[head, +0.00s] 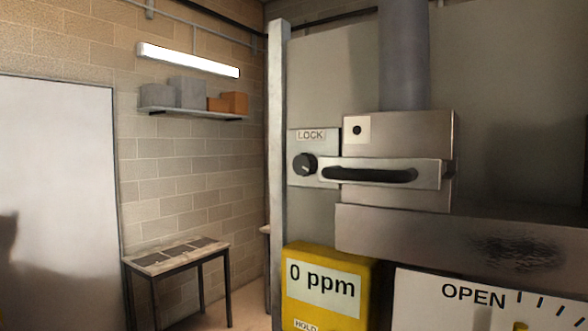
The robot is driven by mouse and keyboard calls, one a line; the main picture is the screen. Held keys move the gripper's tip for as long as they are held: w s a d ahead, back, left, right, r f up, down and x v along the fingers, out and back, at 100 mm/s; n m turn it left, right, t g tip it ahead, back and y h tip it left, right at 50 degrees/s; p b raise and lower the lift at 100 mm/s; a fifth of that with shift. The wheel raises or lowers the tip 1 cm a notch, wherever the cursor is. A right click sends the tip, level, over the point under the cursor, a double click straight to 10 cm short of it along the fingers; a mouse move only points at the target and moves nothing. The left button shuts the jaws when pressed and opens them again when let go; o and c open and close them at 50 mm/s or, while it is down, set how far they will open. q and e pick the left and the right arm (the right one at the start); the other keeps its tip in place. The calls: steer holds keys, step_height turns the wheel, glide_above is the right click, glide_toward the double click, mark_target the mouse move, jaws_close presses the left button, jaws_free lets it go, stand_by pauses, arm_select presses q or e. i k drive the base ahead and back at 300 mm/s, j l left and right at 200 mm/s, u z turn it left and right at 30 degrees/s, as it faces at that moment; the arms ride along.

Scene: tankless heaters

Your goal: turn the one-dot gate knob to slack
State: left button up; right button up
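A metal gate unit (398,133) carries a white plate with one black dot (357,130). A round black knob (305,165) sits on a grey panel left of it, under a label that reads LOCK (311,135). The knob has a small light mark, but its exact setting is too small to read. A light metal plate with a long black bar handle (370,174) lies level across the front of the gate unit, just right of the knob. No label reading slack shows. Neither of my grippers is in view.
A yellow meter (328,290) reading 0 ppm is below the knob. A metal ledge (470,240) juts out at the right, above a white dial panel (480,305) marked OPEN. A grey post (277,180) stands left of the knob. A small table (175,256) stands farther back.

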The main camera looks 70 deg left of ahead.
mark_target(304, 164)
steer(key=k+j+u, duration=0.1)
steer(key=u, duration=0.2)
steer(key=k+j+u, duration=0.3)
steer(key=l+u, duration=0.1)
steer(key=u, duration=0.95)
